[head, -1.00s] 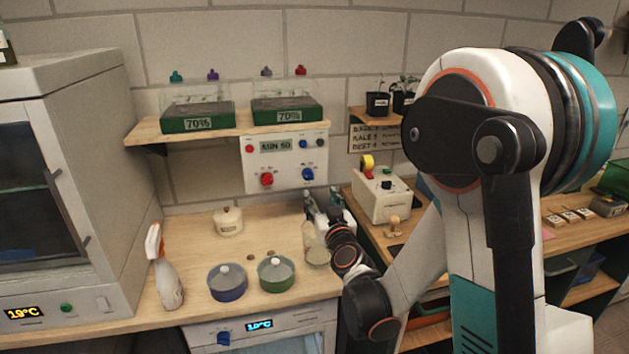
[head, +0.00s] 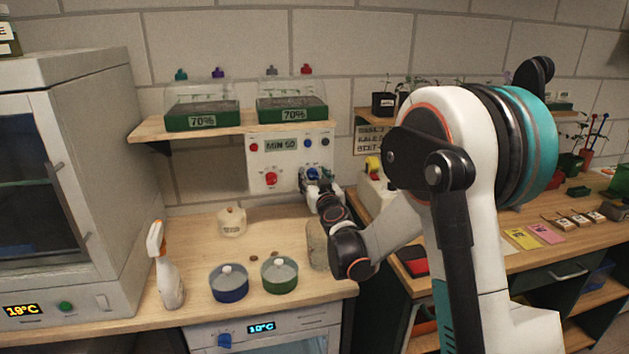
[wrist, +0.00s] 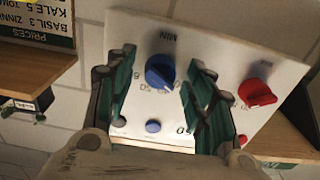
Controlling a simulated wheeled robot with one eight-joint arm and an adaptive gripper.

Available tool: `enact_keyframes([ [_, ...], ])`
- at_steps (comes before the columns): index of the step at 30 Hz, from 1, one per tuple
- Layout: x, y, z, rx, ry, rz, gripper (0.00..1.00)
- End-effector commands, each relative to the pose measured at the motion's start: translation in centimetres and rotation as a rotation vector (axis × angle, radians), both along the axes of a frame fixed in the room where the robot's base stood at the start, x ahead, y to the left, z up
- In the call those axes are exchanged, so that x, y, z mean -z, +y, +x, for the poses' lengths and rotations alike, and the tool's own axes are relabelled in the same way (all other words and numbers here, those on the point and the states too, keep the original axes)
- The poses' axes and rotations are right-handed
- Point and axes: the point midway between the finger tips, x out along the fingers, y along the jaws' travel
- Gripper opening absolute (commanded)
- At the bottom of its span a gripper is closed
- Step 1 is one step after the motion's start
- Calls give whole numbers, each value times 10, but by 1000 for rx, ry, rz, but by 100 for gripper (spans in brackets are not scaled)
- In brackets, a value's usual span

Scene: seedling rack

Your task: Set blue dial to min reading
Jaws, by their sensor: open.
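The blue dial (wrist: 160,72) is a round knob on the white control panel (wrist: 210,42), with printed marks around it and MIN above it in the wrist view. A pale mark shows on the dial's lower right part there. My gripper (wrist: 162,66) is open, its green-padded fingers on the left and right of the dial. Contact with the dial cannot be told. In the head view my gripper (head: 314,178) is at the panel's lower right and mostly covers the blue dial (head: 312,171).
A red dial (head: 271,179) sits beside it on the panel, under a small display (head: 281,146). A shelf (head: 155,130) with covered trays is above. A glass jar (head: 318,246) stands below my wrist. Two lidded pots and a spray bottle (head: 165,270) stand on the bench.

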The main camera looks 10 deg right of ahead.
Motion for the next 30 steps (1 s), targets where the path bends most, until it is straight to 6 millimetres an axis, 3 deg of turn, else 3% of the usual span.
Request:
enact_keyframes([
  [5, 0, 0, 0, 0, 0, 0, 46],
  [9, 0, 0, 0, 0, 0, 0, 15],
  [11, 0, 0, 0, 0, 0, 0, 4],
  [23, 0, 0, 0, 0, 0, 46, 4],
  [30, 0, 0, 0, 0, 0, 192, 4],
])
